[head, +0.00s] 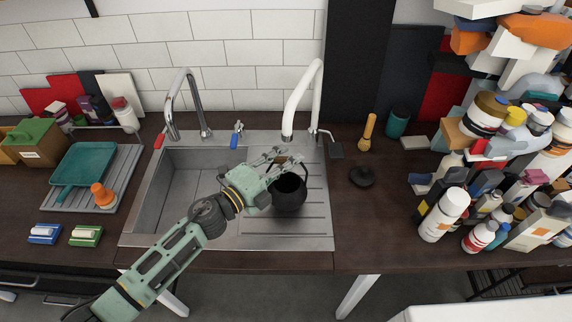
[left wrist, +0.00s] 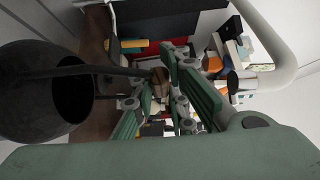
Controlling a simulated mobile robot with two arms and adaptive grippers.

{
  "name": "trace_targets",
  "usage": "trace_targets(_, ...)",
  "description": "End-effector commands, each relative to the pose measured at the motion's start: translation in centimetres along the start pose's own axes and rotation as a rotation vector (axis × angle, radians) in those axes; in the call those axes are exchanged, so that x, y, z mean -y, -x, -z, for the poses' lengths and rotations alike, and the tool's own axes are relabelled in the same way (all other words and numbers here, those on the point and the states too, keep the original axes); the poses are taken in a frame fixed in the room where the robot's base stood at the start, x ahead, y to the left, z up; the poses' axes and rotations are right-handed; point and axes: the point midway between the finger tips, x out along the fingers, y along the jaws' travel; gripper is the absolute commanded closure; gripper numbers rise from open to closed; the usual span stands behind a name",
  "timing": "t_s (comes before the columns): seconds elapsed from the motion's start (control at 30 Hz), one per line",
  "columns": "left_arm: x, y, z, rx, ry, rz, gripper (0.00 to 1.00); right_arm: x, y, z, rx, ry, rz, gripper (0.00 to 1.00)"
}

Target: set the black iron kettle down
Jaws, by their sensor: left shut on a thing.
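The black iron kettle (head: 289,194) is over the ribbed drainboard side of the sink (head: 310,234) in the head view, its opening facing up. Whether its base touches the drainboard I cannot tell. My left gripper (head: 279,160) is at the top of the kettle, shut on its handle. In the left wrist view the dark round kettle (left wrist: 38,100) fills the left side, and its handle runs between the fingers of the gripper (left wrist: 160,82). A small round black lid-like piece (head: 362,176) lies on the counter to the right of the sink. My right gripper does not show.
A white faucet (head: 299,98) rises just behind the gripper, and a chrome faucet (head: 187,100) stands to the left. Many bottles and boxes crowd the counter's right side, including a white bottle (head: 444,214). A teal pan (head: 84,166) lies on the left.

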Motion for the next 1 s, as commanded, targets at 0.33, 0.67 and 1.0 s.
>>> trace_targets(0.33,-1.1,-0.1,-0.1,-0.001,-0.002,0.008,1.0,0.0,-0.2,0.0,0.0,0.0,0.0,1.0)
trace_targets(0.67,-1.7,0.0,-0.1,0.0,-0.001,0.001,0.75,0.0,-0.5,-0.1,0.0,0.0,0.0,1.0)
trace_targets(1.0,-1.7,0.0,-0.1,0.001,-0.001,0.001,0.67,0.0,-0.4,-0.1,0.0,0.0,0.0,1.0)
